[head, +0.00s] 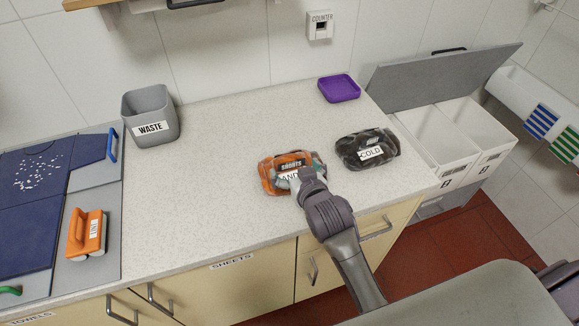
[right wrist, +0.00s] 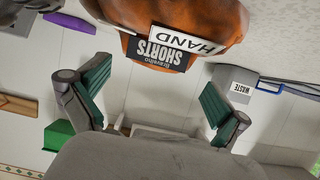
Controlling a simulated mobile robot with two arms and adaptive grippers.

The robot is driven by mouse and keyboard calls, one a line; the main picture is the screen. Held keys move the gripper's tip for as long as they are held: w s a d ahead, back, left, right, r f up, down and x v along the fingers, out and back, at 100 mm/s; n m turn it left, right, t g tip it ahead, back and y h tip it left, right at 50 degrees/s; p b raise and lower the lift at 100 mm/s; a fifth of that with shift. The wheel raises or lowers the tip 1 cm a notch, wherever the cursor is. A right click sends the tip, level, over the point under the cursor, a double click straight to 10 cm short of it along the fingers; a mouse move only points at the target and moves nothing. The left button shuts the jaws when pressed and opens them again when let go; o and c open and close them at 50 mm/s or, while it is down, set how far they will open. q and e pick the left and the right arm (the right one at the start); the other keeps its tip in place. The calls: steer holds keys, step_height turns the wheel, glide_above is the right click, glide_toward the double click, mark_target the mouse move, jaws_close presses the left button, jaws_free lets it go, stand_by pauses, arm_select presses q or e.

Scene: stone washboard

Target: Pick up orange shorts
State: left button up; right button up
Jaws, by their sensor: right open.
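The orange shorts (head: 270,180) are a folded bundle on the pale speckled counter, with a black "SHORTS" label and a white label partly hidden by my gripper. In the right wrist view the orange shorts (right wrist: 225,22) fill the top, with "SHORTS" and "HAND" labels legible. My right gripper (head: 297,180) is over the front right part of the bundle. In the right wrist view my right gripper (right wrist: 152,98) has its two green-padded fingers wide apart, with nothing between them. Whether it touches the bundle cannot be told. My left gripper is in neither view.
A black bundle labelled "COLD" (head: 352,157) lies close to the right. A purple tray (head: 339,88) is behind. A grey "WASTE" bin (head: 152,103) and an orange-handled tool (head: 86,232) are left. White lidded bins (head: 422,137) stand right. The counter's middle left is clear.

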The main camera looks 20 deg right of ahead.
mark_target(291, 160)
steer(key=p+x, duration=0.1)
steer(key=x, duration=0.4)
steer(key=shift+w+d+r+p, duration=0.1)
steer(key=shift+w+d+p, duration=0.05)
steer(key=shift+d+p, duration=0.15)
steer(key=shift+w, duration=0.3)
steer(key=shift+a, duration=0.1)
steer(key=shift+s, duration=0.1)
steer(key=shift+c, duration=0.2)
steer(key=c, duration=1.1)
